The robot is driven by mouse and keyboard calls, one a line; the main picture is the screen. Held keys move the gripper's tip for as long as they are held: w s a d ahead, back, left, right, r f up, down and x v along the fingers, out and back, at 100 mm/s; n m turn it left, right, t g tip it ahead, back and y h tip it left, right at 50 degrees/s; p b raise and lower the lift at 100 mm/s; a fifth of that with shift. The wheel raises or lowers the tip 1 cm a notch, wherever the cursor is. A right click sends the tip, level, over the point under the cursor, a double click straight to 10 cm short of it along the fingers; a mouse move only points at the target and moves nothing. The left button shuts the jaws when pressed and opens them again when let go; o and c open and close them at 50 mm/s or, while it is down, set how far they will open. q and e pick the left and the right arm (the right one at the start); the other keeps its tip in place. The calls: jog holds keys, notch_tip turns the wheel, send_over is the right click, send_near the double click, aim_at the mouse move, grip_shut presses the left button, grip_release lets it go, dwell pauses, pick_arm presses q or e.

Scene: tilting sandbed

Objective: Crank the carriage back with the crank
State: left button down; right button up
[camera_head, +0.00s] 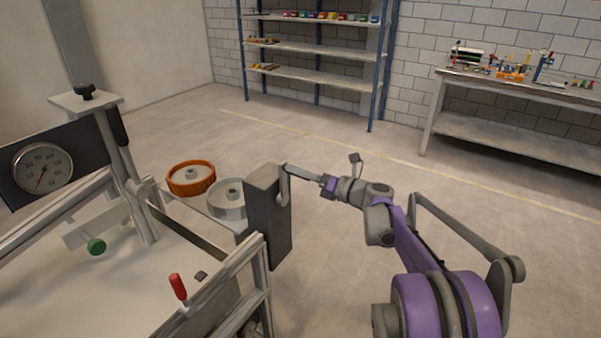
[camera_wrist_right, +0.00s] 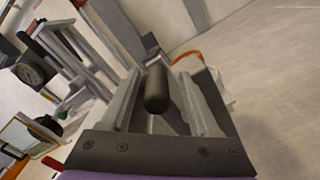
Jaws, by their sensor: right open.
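The sandbed rig (camera_head: 135,275) fills the left of the head view, with a dark grey upright box (camera_head: 277,225) at its right corner. My right gripper (camera_head: 290,169) reaches in from the right, its fingertips at the top of this box. In the right wrist view the gripper (camera_wrist_right: 160,75) is open, with the dark, rounded crank handle (camera_wrist_right: 157,90) between its two fingers. I see no clear grip on the handle. The crank's arm is mostly hidden. A frame with a post and black knob (camera_head: 85,91), perhaps the carriage, stands over the bed. My left gripper is out of view.
A dial gauge (camera_head: 42,167), a green knob (camera_head: 96,246) and a red-handled lever (camera_head: 178,287) are on the rig. Shelves (camera_head: 315,50) and a workbench (camera_head: 520,85) stand at the back. The floor between is clear.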

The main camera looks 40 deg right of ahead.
jog(key=shift+s, duration=0.1)
jog(key=v, duration=1)
jog(key=shift+s+d+b, duration=0.15)
jog(key=shift+s+b, duration=0.1)
jog(key=shift+b, duration=0.05)
